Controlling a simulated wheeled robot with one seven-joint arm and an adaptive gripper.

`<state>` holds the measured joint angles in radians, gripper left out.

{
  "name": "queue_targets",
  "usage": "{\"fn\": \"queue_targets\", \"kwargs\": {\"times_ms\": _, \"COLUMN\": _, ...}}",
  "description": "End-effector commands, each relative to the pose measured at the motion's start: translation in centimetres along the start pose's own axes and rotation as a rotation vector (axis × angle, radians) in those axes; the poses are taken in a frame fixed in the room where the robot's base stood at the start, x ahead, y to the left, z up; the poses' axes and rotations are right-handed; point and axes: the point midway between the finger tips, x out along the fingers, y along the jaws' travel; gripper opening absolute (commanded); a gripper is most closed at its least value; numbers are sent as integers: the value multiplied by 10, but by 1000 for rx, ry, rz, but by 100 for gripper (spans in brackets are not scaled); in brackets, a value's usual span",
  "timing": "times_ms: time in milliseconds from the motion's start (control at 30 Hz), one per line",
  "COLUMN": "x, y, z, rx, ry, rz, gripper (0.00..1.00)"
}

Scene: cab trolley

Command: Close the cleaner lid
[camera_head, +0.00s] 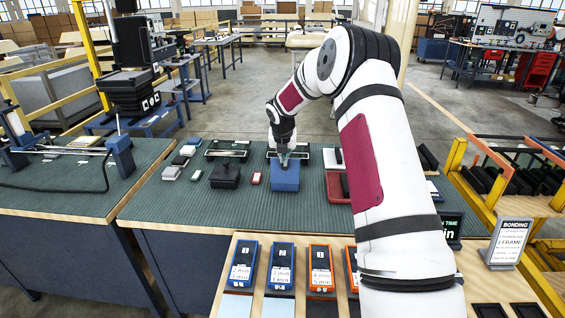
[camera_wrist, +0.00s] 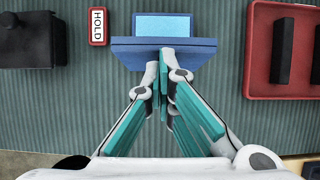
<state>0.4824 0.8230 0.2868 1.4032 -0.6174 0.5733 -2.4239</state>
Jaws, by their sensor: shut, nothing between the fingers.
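The cleaner is a blue box (camera_head: 285,178) on the green ribbed mat in the middle of the bench. In the wrist view its light-blue inner face (camera_wrist: 163,26) shows inside a blue rim. A wider blue slab (camera_wrist: 133,52), which looks like the lid, stands at the near side of that face, so the lid appears open. My gripper (camera_wrist: 166,62) is shut and empty, its teal fingertips at the near edge of the slab. I cannot tell whether they touch it. In the head view my gripper (camera_head: 283,158) is over the box, partly hiding it.
A red HOLD tag (camera_wrist: 97,27) and a black box (camera_wrist: 30,40) lie left of the cleaner. A red tray (camera_wrist: 258,90) with black bars stands to its right. A front table (camera_head: 240,305) holds several blue and orange boxes. The mat nearer me is clear.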

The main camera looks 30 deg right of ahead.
Motion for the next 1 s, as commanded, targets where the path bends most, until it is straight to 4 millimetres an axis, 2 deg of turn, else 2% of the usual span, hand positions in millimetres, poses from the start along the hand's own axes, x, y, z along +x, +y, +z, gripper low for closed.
{"fn": "queue_targets", "kwargs": {"times_ms": 1000, "x": 10, "y": 0, "z": 7, "rx": 1, "ry": 10, "rz": -2, "gripper": 0}}
